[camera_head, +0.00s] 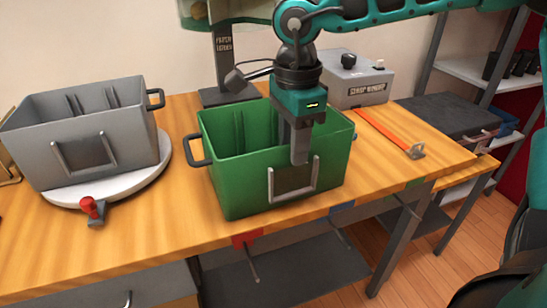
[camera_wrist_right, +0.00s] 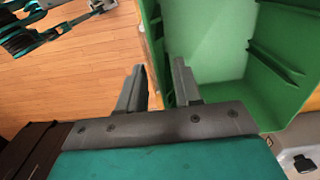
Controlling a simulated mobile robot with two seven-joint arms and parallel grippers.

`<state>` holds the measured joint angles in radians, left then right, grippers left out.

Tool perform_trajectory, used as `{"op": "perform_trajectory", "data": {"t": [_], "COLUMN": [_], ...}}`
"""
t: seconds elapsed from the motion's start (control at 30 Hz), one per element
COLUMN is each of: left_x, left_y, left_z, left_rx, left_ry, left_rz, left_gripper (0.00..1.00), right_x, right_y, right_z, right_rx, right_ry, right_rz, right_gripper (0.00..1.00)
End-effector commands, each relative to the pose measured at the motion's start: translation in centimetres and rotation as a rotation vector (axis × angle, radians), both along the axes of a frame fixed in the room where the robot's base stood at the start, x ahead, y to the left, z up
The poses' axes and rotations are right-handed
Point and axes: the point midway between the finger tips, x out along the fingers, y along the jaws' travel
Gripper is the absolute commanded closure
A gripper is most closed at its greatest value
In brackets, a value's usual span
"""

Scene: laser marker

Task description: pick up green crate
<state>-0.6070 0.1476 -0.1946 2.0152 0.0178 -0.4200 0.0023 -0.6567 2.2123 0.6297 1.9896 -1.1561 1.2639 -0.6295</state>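The green crate (camera_head: 245,185) stands upright near the front edge of the wooden table, with a dark handle on its left end and a framed label holder on its front. My right gripper (camera_head: 299,155) points down at the crate's front wall. In the right wrist view the fingers of my right gripper (camera_wrist_right: 157,66) are apart, with the rim of the green crate (camera_wrist_right: 152,28) between them. One finger is outside the wall and the other is inside. The crate looks empty where its inside shows.
A grey crate (camera_head: 118,140) stands on a round white plate (camera_head: 163,165) at the left, with a red-knobbed clamp (camera_head: 92,208) before it. A grey control box (camera_head: 358,82) and a dark stand (camera_head: 224,60) are behind. An orange strip (camera_head: 385,130) lies at the right.

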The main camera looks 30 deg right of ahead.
Motion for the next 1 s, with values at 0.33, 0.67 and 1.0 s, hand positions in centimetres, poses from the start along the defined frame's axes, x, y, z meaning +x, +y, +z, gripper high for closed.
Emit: {"op": "perform_trajectory", "data": {"t": [0.33,0.67,1.0], "left_x": [0.09,0.11,0.13], "left_y": [-0.09,-0.08,-0.03], "left_z": [0.14,0.17,0.18], "left_rx": [-0.002,-0.001,-0.001], "left_ry": [-0.003,-0.004,-0.004], "left_rz": [-0.002,-0.001,0.000], "left_gripper": [1.00,1.00,1.00], "right_x": [0.01,0.01,0.02], "right_y": [0.02,0.02,0.02], "right_z": [-0.18,-0.16,-0.15], "right_rx": [0.000,0.000,0.000], "right_ry": [-0.001,-0.001,-0.002], "right_rz": [0.000,0.000,0.000], "right_gripper": [0.76,1.00,1.00]}}
